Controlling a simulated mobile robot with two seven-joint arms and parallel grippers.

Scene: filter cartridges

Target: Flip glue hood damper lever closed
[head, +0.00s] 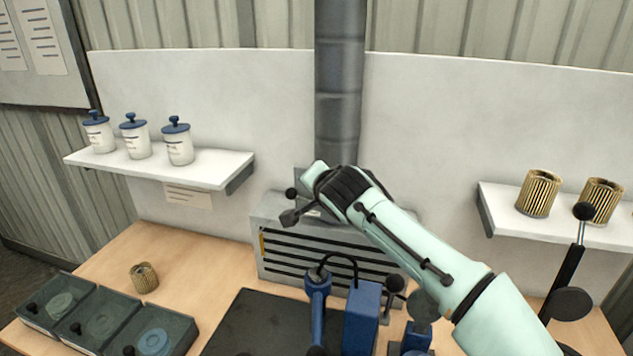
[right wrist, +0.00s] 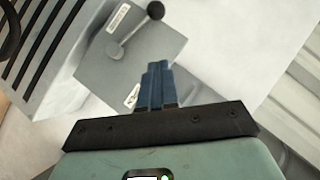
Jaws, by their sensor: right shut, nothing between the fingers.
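The damper lever is a thin grey rod with a black ball knob (right wrist: 155,10), on a grey plate (right wrist: 165,42) in the right wrist view. It slants from a round pivot (right wrist: 115,50) up and right to the knob. In the head view a black knob (head: 291,193) sticks out left of my right wrist, while the pivot is hidden. My right gripper (right wrist: 158,68) is shut and empty. Its blue fingertips are in front of the plate, apart from the lever in the picture. White labels mark the plate near the lever. My left gripper is not in view.
The slotted grey hood (head: 262,255) stands on the bench under a dark vertical duct (head: 340,90). Shelves flank it with jars (head: 136,140) left and cartridges (head: 538,193) right. Blue tools (head: 362,315), a dark mat (head: 250,325) and bins (head: 70,290) occupy the bench.

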